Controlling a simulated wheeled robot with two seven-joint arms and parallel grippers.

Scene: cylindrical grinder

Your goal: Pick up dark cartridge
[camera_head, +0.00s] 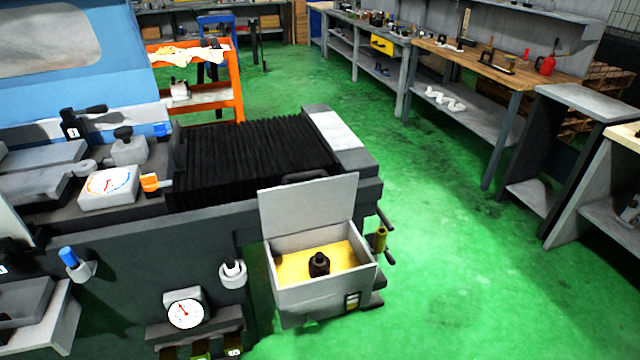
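A small dark cartridge-like object (319,265) stands upright in an open grey box (325,297) on the front right side of the grinder. The box's lid (309,212) is raised at the back, and its inside is yellow. Neither of my grippers shows in the head view.
The grinder (150,235) fills the left, with black bellows (250,160) behind the box. A round gauge (186,313) and a handle with a yellow grip (380,240) flank the box. Green floor (440,250) is clear to the right, before the workbenches (500,70).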

